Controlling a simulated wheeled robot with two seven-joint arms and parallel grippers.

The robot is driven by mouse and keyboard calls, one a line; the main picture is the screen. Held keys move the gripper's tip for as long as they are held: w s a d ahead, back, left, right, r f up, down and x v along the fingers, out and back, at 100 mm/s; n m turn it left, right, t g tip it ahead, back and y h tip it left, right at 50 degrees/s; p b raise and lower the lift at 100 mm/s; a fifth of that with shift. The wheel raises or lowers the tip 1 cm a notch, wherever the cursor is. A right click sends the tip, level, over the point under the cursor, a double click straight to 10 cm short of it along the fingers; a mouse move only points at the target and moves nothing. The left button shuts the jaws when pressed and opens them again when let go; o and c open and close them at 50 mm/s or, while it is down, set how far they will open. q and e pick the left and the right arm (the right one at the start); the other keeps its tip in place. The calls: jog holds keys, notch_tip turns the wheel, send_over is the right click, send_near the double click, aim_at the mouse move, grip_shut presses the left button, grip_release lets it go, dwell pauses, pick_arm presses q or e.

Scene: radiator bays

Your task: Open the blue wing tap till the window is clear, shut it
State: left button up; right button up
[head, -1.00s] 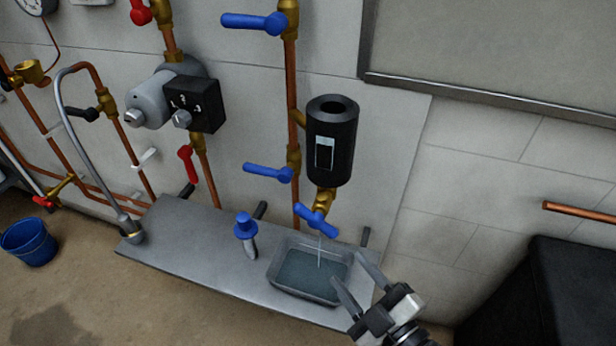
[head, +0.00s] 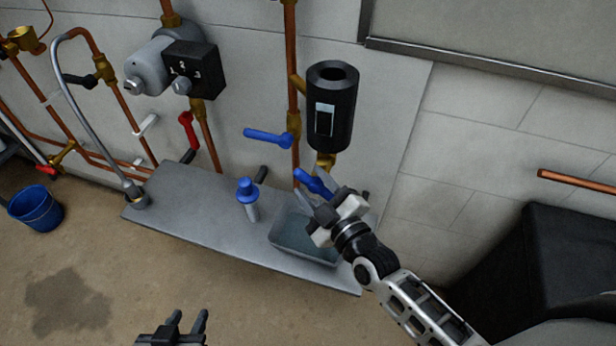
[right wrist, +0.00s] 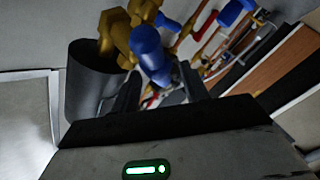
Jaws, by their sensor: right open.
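The blue wing tap (head: 316,184) sits on a brass fitting under a black cylinder (head: 331,105), whose front has a pale window (head: 324,119). My right gripper (head: 310,186) is open at the tap, with a finger on either side of it and partly covering it. In the right wrist view the blue tap (right wrist: 150,52) stands between the open fingers; contact cannot be told. My left gripper (head: 187,317) is low in the head view, fingers apart and empty. Any water stream below the tap is hidden by the right gripper.
A grey tray (head: 290,245) holding water stands on the metal shelf (head: 190,225) under the tap. A blue-capped item (head: 248,198) stands beside it. Another blue lever (head: 268,136) is on the pipe to the left. A black box (head: 545,270) is at right.

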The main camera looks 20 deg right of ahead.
jog(key=shift+x, duration=1.2)
grip_shut()
jog(key=shift+f, duration=0.1)
